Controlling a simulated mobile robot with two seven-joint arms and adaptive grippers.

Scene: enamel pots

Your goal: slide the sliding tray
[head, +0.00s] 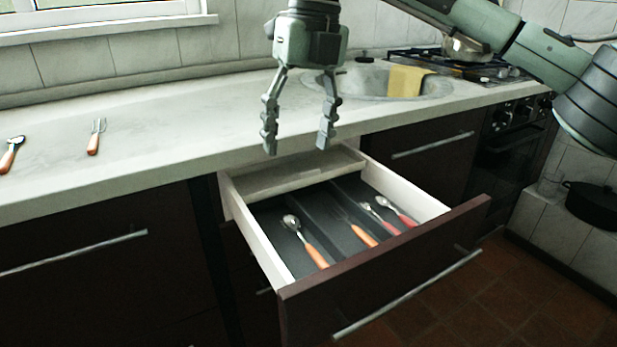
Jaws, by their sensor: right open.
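The sliding tray (305,177) is a pale, shallow tray lying across the back of the open drawer (246,222), close under the counter edge. My right gripper (298,148) points down with its two fingers spread apart and nothing between them. In the picture its fingertips are just above the tray's back part and the counter edge; I cannot tell the exact height gap. My left gripper is out of view.
In the drawer's dark compartments lie an orange-handled spoon (306,243), an orange-handled fork (361,234) and red-handled cutlery (397,212). A fork (96,136) lies on the counter (180,130). The sink holds a yellow cloth (408,80).

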